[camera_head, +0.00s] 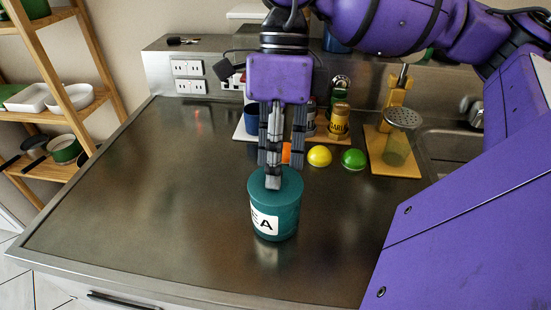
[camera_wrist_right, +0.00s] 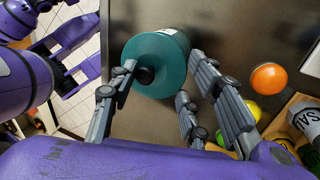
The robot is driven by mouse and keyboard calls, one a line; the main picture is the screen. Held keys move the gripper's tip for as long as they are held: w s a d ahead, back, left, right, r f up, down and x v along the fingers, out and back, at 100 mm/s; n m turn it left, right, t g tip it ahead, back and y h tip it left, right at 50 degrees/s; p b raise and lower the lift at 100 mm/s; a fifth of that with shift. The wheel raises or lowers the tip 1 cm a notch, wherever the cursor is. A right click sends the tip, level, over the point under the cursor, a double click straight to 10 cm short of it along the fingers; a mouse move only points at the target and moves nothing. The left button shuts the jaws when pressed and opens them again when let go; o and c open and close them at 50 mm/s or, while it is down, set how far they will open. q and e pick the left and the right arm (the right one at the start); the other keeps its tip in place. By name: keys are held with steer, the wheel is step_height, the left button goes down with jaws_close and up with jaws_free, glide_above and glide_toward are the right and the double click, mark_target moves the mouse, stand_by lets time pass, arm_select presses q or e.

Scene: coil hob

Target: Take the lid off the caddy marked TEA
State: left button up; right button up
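The teal caddy (camera_head: 288,218) stands upright near the middle of the counter. Its white label shows "EA" in the head view. Its round teal lid (camera_head: 290,185) is on; in the wrist view the lid (camera_wrist_right: 157,60) has a dark round knob (camera_wrist_right: 145,76). My right gripper (camera_head: 278,172) points down just above the lid, and its near finger hides the knob in the head view. In the wrist view the right gripper (camera_wrist_right: 160,75) is open; one finger is close beside the knob, the other two stand apart at the right. My left gripper is not clearly seen.
A yellow ball (camera_head: 320,156) and a green ball (camera_head: 353,160) lie behind the caddy; an orange one (camera_head: 287,152) is partly hidden. The counter's left is clear.

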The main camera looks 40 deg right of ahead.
steer(key=shift+c, duration=0.9)
steer(key=shift+r, duration=0.55)
step_height(320, 180, up, 2)
steer(key=shift+w+r, duration=0.1)
steer(key=shift+r, duration=0.1)
steer(key=w+a+r, duration=0.1)
steer(key=a+r, duration=0.2)
steer(key=a, duration=0.1)
steer(key=w+a+r+p, duration=0.1)
steer(key=w+a+r, duration=0.1)
steer(key=a+r, duration=0.1)
steer(key=w+a+r+p, duration=0.1)
steer(key=w+a+r, duration=0.1)
steer(key=a, duration=0.3)
steer(key=shift+w+a+r, duration=0.15)
steer(key=shift+a+r, duration=0.25)
steer(key=shift+r, duration=0.3)
